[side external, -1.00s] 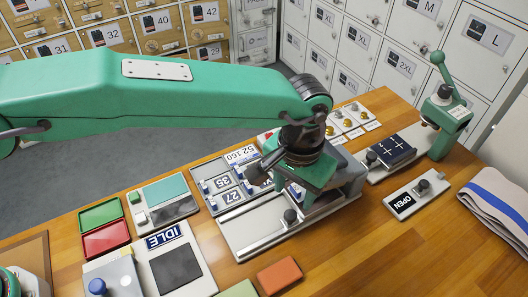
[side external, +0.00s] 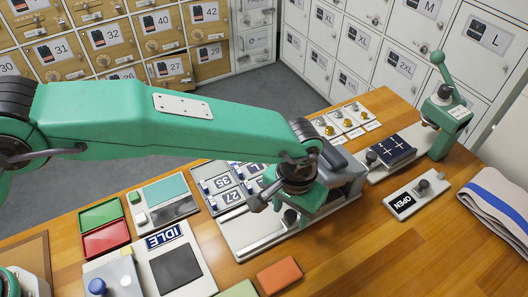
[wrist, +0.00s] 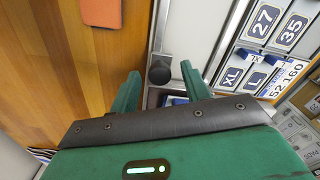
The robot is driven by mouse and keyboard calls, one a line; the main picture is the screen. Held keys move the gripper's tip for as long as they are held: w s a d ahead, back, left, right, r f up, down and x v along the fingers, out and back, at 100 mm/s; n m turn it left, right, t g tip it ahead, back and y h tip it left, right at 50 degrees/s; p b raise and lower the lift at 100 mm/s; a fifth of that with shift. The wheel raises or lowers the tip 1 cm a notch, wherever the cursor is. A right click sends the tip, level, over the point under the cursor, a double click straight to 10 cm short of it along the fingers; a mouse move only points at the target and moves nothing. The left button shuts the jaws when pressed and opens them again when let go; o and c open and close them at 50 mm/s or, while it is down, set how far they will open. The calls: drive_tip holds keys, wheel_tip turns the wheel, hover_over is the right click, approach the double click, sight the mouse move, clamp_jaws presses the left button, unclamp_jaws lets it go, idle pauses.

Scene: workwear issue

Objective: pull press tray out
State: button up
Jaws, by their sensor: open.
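The central grey sliding tray (side external: 250,232) has a dark round knob (side external: 290,216) and runs toward a grey machine body (side external: 345,178). In the wrist view the knob (wrist: 159,72) stands between my open fingers, with a gap visible on both sides. My gripper (wrist: 160,74) holds nothing. In the side view my gripper (side external: 292,208) is over the tray and hides part of it. A green lever press (side external: 447,120) stands at right, with a dark blue pad (side external: 392,150) and another knob on its plate. I cannot tell which of the two is called the press tray.
Number tiles (side external: 222,182) lie in a rack behind the tray. An orange block (side external: 279,276) lies in front of it, on clear wood. An OPEN sign plate (side external: 417,194) and folded cloth (side external: 500,200) are at right. An IDLE panel (side external: 165,255) is at left.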

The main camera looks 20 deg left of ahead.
clamp_jaws()
